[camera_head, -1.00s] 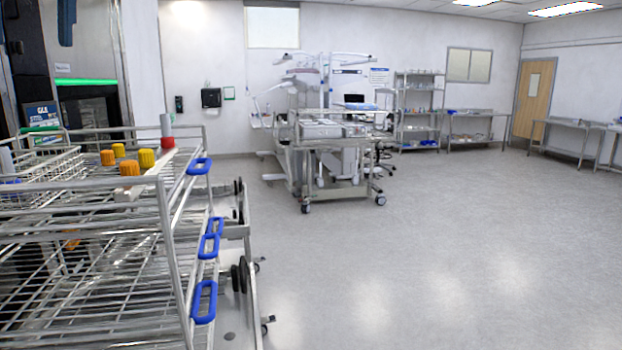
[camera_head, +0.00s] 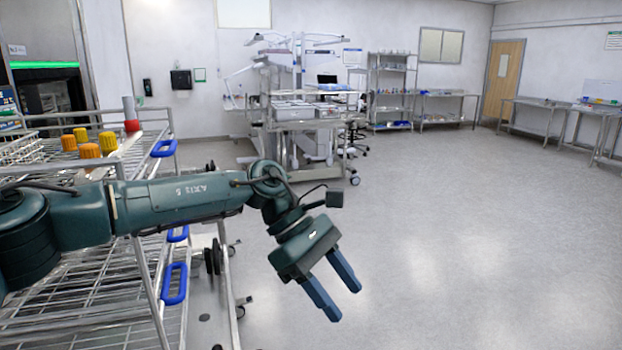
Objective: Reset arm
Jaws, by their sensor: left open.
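My left arm reaches in from the left in the head view, across the front of the wire rack cart. My left gripper (camera_head: 338,292) hangs over open floor to the right of the cart, tilted down and to the right. Its two blue fingers are apart with nothing between them. My right gripper is not in view.
The wire rack cart (camera_head: 150,278) with blue handles (camera_head: 175,283) fills the left side; my arm hides part of it. Yellow and orange knobs (camera_head: 80,135) sit on top. A wheeled steel cart (camera_head: 305,118) stands mid-room. The floor (camera_head: 480,240) to the right is clear.

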